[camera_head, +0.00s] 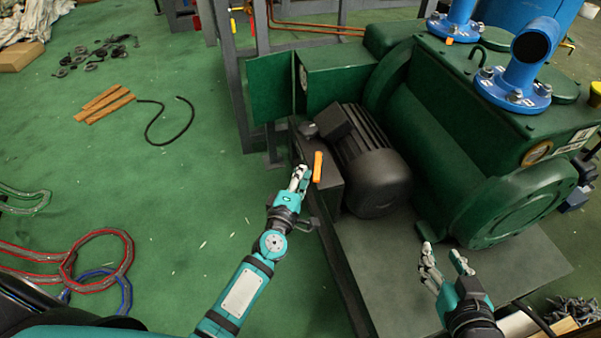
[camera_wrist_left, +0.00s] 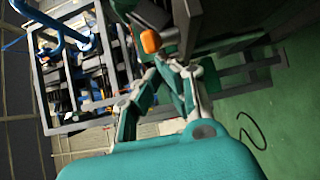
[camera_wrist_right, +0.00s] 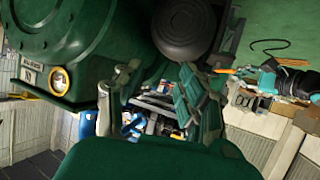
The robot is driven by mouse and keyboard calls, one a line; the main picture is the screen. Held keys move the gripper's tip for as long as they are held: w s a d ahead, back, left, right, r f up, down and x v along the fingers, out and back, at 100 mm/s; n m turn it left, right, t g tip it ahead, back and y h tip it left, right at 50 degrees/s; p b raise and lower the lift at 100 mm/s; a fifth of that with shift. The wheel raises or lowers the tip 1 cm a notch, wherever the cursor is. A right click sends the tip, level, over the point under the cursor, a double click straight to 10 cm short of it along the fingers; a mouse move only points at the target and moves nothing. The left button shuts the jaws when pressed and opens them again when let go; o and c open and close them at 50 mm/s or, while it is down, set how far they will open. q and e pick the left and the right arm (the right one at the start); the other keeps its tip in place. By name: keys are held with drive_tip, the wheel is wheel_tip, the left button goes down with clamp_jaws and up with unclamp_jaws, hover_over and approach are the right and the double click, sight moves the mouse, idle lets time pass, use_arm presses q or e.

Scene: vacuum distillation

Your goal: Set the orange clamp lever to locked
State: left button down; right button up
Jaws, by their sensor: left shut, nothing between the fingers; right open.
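The orange clamp lever (camera_head: 318,167) stands upright in the head view, beside the dark motor on the green machine's base. It also shows in the left wrist view (camera_wrist_left: 150,41), just beyond the fingers. My left gripper (camera_head: 301,172) is shut and empty, immediately left of the lever; whether it touches the lever cannot be told. Its fingers also show in the left wrist view (camera_wrist_left: 172,68). My right gripper (camera_head: 447,254) is open and empty, low over the grey base plate in front of the green machine. The lever's pivot is not clearly visible.
The dark motor (camera_head: 373,172) stands right of the lever. The large green machine (camera_head: 440,130) with blue pipes (camera_head: 520,70) fills the right. Green floor on the left holds coiled hoses (camera_head: 100,262), wooden strips (camera_head: 104,104) and a black cable (camera_head: 160,128).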

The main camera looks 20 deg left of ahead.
sight(314, 181)
use_arm(q)
drive_tip(key=d+y+p, duration=0.1)
drive_tip(key=d, duration=0.2)
drive_tip(key=shift+s+d+n, duration=0.15)
drive_tip(key=shift+d+n, duration=0.15)
drive_tip(key=shift+d, duration=0.05)
use_arm(e)
drive_tip(key=s+d+f+g+h, duration=0.1)
drive_tip(key=s+d+f+g, duration=0.2)
drive_tip(key=s+f+g, duration=0.1)
drive_tip(key=shift+s+f+g+h, duration=0.35)
drive_tip(key=shift+s+f, duration=0.4)
drive_tip(key=shift+s, duration=0.3)
